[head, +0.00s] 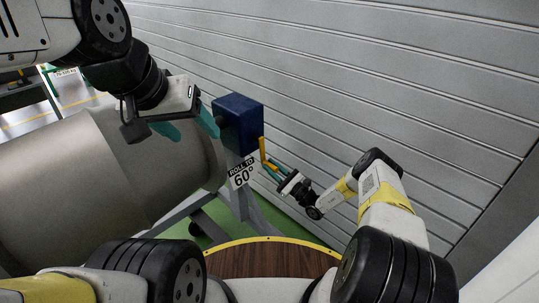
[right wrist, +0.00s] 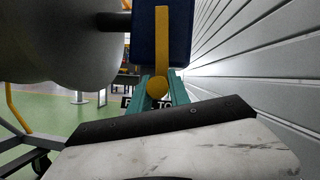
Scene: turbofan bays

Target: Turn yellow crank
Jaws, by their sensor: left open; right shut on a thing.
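The yellow crank (head: 263,150) is on the side of a dark blue box (head: 238,122). In the right wrist view the crank's yellow arm (right wrist: 162,45) runs down the blue box to a round yellow knob (right wrist: 157,86). My right gripper (head: 270,168) is shut on the knob, with its teal fingers on both sides of it; in the right wrist view (right wrist: 158,90) the fingers flank the knob. My left gripper (head: 190,128) is open, its teal fingers near the left side of the blue box. Whether it touches the box or its shaft cannot be told.
A large grey cylinder (head: 75,180) lies on a grey stand left of the box. A sign (head: 242,172) below the box reads "ROLL TO 60°". A ribbed grey wall (head: 400,70) rises close behind and right. A round wooden top (head: 270,262) is at the front.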

